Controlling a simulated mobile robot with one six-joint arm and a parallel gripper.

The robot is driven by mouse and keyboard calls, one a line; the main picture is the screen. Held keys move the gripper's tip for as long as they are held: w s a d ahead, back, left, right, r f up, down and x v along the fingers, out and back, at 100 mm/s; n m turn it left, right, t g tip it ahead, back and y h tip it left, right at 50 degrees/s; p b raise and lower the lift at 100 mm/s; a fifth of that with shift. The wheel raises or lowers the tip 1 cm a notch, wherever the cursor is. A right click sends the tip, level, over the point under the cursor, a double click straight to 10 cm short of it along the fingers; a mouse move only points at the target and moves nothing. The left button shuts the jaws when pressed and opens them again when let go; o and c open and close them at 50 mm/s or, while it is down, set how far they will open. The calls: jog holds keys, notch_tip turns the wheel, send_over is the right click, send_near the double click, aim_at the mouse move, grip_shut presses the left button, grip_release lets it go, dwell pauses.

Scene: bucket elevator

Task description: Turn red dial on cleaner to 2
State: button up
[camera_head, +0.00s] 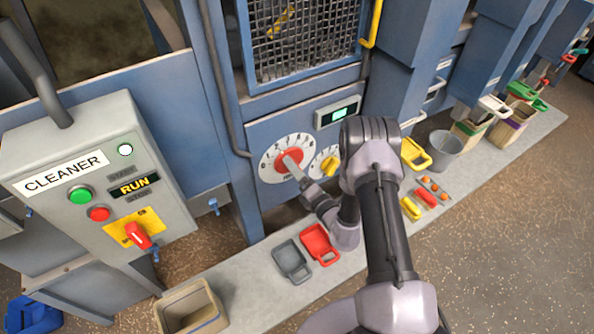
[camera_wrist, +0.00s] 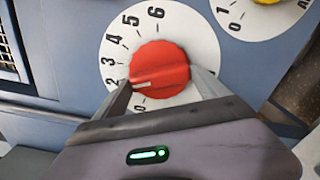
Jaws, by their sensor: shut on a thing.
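The red dial (camera_wrist: 162,62) sits on a white round scale with black numbers on a blue panel. In the wrist view its white pointer line points left, close to the 2. My gripper (camera_wrist: 162,77) has one finger on each side of the dial and is shut on it. In the head view the red dial (camera_head: 290,158) is partly covered by my gripper (camera_head: 297,168). The grey cleaner box (camera_head: 66,170), labelled CLEANER, stands at the left with a red switch (camera_head: 138,235) on a yellow plate.
A yellow dial (camera_head: 329,166) with its own white scale is just right of the red one. A green-lit display (camera_head: 337,113) is above. Red (camera_head: 320,244) and grey (camera_head: 291,260) scoops lie on the ledge below. A grey bucket (camera_head: 444,150) stands farther right.

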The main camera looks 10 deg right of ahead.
dwell(0.4)
jog(key=o, duration=1.3)
jog(key=shift+c, duration=0.2)
jog(key=shift+s, duration=0.1)
jog(key=p+v, duration=0.2)
jog(key=v, duration=1.5)
jog(key=shift+s, duration=0.15)
